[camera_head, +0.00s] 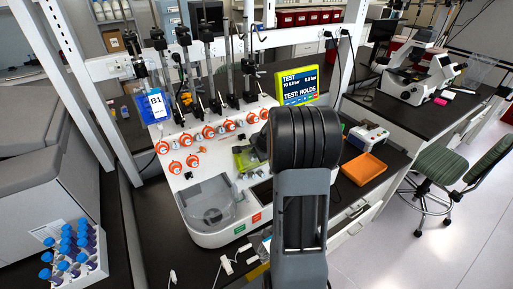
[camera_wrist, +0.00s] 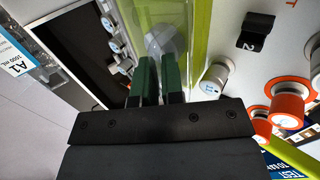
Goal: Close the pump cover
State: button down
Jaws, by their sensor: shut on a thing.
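The pump cover (camera_wrist: 193,45) is a see-through yellow-green panel in the wrist view, with a round grey part showing behind it. Part of its yellow-green also shows on the white processor in the head view (camera_head: 243,160), left of my arm. My gripper (camera_wrist: 159,62) has dark green fingers shut on the pump cover, with a narrow gap between them. What lies between the fingertips is largely hidden. In the head view, my arm hides the gripper. The white cell processor (camera_head: 196,172) stands on the dark bench.
Orange-ringed knobs (camera_head: 208,132) line the processor top, with several upright poles behind. Orange-ringed knobs (camera_wrist: 290,92) and a black clip (camera_wrist: 257,31) sit right of the fingers. An orange tray (camera_head: 364,168) is right of my arm. A blue-capped tube rack (camera_head: 92,276) stands front left.

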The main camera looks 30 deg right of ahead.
jog(key=shift+w+r, duration=0.25)
jog(key=shift+w, duration=0.05)
jog(key=c, duration=1.6)
grip_release()
jog(key=shift+o, duration=0.2)
jog(key=b+v, duration=0.2)
jog(key=v, duration=1.1)
jog(key=shift+s+r, duration=0.25)
jog(key=shift+s, duration=0.05)
